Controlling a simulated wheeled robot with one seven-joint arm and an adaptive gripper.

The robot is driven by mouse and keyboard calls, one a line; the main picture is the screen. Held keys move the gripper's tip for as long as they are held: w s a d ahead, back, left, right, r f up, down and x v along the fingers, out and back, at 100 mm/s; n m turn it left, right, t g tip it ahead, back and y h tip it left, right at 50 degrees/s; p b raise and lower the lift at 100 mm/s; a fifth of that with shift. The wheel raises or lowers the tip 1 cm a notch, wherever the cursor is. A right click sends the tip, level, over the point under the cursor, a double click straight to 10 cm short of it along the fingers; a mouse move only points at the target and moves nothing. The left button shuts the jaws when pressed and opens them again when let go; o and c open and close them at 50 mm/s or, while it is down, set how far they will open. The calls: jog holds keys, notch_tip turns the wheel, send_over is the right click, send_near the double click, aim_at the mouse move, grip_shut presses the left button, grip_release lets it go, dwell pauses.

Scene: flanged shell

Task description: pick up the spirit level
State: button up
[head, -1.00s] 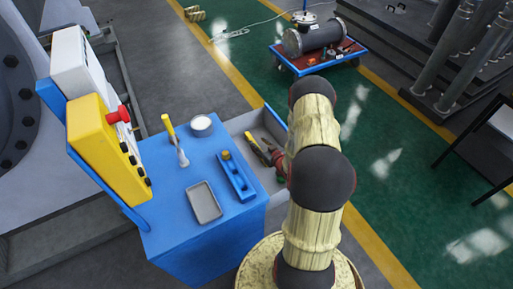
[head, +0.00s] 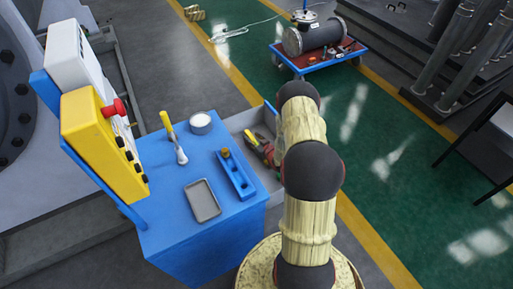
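The spirit level appears to be the long blue bar (head: 239,178) with recesses in its top, lying on the blue top of the cabinet (head: 172,225) near its right edge. A small brownish-yellow knob-like thing (head: 225,153) sits at its far end; I cannot tell if it is part of it. My arm rises to the right of the cabinet, apart from the bar. My gripper cannot be made out; it seems hidden behind my arm.
A grey tray (head: 202,200), a yellow-handled brush (head: 172,137) and a round tin (head: 201,123) stand around the bar. A yellow control box (head: 103,145) with a red button borders the left. An open grey drawer (head: 238,123) at the right holds tools (head: 262,148).

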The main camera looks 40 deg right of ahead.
jog(key=shift+c, duration=1)
jog(key=c, duration=0.7)
grip_shut()
